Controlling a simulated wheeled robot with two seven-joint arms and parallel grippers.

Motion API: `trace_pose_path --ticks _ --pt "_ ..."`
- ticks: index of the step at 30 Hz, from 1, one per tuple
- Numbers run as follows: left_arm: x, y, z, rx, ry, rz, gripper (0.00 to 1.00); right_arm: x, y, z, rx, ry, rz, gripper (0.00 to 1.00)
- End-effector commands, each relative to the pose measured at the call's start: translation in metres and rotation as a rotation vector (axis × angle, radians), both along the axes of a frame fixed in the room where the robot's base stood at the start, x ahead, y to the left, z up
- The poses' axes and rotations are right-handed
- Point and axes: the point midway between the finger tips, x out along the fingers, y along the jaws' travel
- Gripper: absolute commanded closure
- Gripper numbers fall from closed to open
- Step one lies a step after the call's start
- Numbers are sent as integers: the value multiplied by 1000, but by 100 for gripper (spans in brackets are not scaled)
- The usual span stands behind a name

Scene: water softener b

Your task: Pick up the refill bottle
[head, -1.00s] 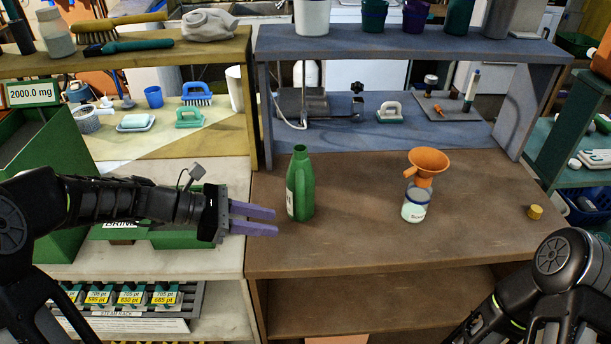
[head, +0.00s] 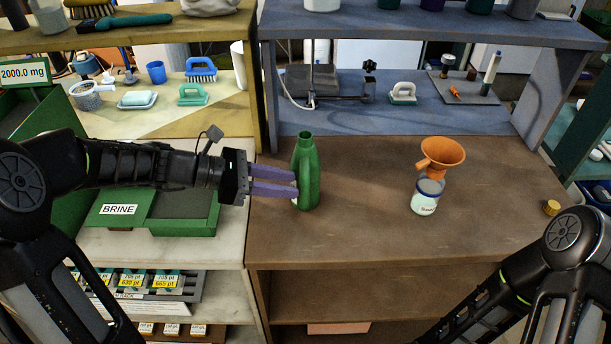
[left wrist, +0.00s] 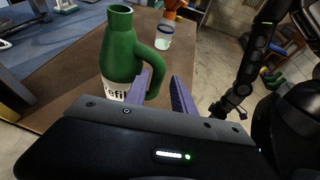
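The green refill bottle (head: 309,172) stands upright on the brown bench, near its left side. In the left wrist view the bottle (left wrist: 120,50) shows a side handle and a white label reading "Refil", partly hidden by my gripper. My left gripper (head: 295,183) is open, its two purple fingers level and pointing right, with the tips at the bottle's handle side. In the left wrist view the gripper (left wrist: 163,82) has its fingers apart, one on each side of the handle's lower part. Contact is not clear. My right arm shows at lower right; its fingers do not show.
A clear jar (head: 425,200) with an orange funnel (head: 442,155) on it stands right of the bottle. A yellow cap (head: 552,208) lies at the bench's right. A green BRINE box (head: 120,210) sits left, below my left arm. A blue-grey shelf (head: 400,42) spans behind.

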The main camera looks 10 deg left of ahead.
Motion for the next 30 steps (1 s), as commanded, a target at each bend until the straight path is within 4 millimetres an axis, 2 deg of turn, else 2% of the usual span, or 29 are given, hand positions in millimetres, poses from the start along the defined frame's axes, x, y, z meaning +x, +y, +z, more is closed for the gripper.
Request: trace_pose_path --ticks 8,19,30 --pt "1 -3 -2 -1 2 -1 69 0 0 2 0 0 0 64" --pt "19 -41 -21 0 1 -2 69 -2 -1 13 -3 5 -1 64" --pt "20 -42 -23 0 0 0 69 -2 -1 12 -3 5 -1 64"
